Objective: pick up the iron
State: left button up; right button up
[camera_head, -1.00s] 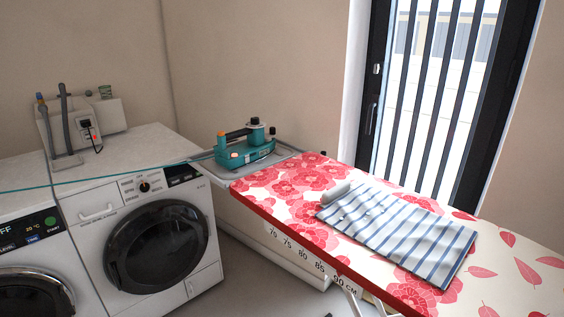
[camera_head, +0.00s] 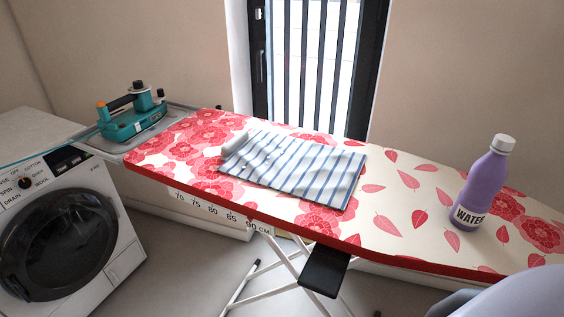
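The iron (camera_head: 133,115) is teal with orange and dark parts. It stands on the metal rest (camera_head: 118,144) at the left end of the ironing board (camera_head: 400,208). A teal cord runs from it to the left over the washing machine. Neither of my grippers is in the camera_head view. A smooth grey shape at the lower right corner looks like part of my own arm. No gripper is near the iron.
A striped cloth (camera_head: 298,168) lies on the floral board's middle. A purple water bottle (camera_head: 480,190) stands upright at the right. A washing machine (camera_head: 120,222) is at the lower left, with a barred door (camera_head: 318,60) behind. Bare floor shows below the board.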

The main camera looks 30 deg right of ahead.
aim_at(146, 115)
jog(key=j+z, duration=0.1)
jog(key=z, duration=0.3)
jog(key=i+j+z, duration=0.1)
jog(key=z, duration=0.3)
jog(key=j+z, duration=0.15)
jog(key=z, duration=0.25)
jog(key=i+j+z, duration=0.1)
jog(key=j+z, duration=0.45)
jog(key=j, duration=0.15)
jog(key=j+z, duration=0.15)
jog(key=j, duration=0.65)
jog(key=k+j+z, duration=0.15)
jog(key=j, duration=0.6)
jog(key=i, duration=0.05)
